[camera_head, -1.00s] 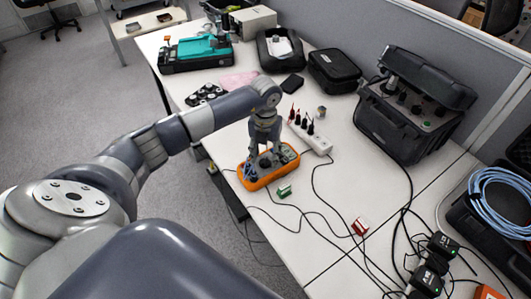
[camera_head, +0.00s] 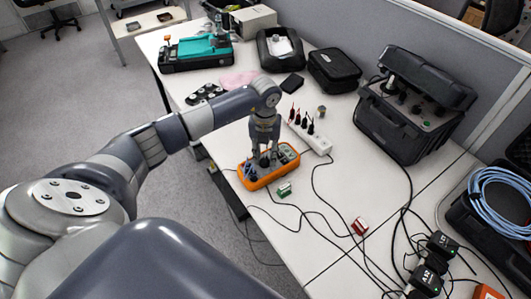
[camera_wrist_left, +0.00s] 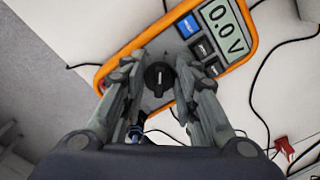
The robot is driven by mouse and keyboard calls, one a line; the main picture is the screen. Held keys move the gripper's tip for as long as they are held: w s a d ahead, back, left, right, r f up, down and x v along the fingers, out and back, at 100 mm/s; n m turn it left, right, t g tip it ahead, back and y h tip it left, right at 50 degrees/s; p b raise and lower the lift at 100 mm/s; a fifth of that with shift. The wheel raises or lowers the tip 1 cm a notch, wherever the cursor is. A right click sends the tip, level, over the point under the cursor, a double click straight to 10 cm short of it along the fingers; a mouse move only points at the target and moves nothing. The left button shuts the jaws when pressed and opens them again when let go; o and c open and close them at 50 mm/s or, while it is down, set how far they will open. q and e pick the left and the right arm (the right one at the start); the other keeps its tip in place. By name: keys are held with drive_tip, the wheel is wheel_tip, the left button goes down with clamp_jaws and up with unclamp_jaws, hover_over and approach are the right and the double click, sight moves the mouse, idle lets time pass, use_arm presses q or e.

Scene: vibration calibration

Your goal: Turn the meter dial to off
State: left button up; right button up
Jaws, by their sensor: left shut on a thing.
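The orange multimeter (camera_head: 254,184) lies flat on the white table near its front left edge. Its black dial (camera_wrist_left: 158,78) shows in the left wrist view between my left gripper's fingers, and its screen (camera_wrist_left: 226,29) reads 0.0 V. My left gripper (camera_head: 265,157) points down over the meter. In the left wrist view the left gripper (camera_wrist_left: 158,80) is shut on the dial, one finger on each side. The dial's markings are mostly hidden by the fingers. My right gripper is not in view.
A white power strip (camera_head: 310,136) with plugs stands behind the meter. A small green block (camera_head: 284,190) and a red block (camera_head: 360,226) lie nearby. Black cables cross the table. An open black case (camera_head: 406,120) stands at the back right.

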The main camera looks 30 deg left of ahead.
sight(263, 159)
use_arm(q)
drive_tip(key=n, duration=0.4)
drive_tip(key=n+p, duration=0.1)
drive_tip(key=n, duration=0.1)
drive_tip(key=shift+s+a, duration=0.15)
drive_tip(key=shift+a, duration=0.1)
idle(0.3)
drive_tip(key=o, duration=1)
drive_tip(key=shift+c, duration=0.2)
wheel_tip(263, 159, up, 12)
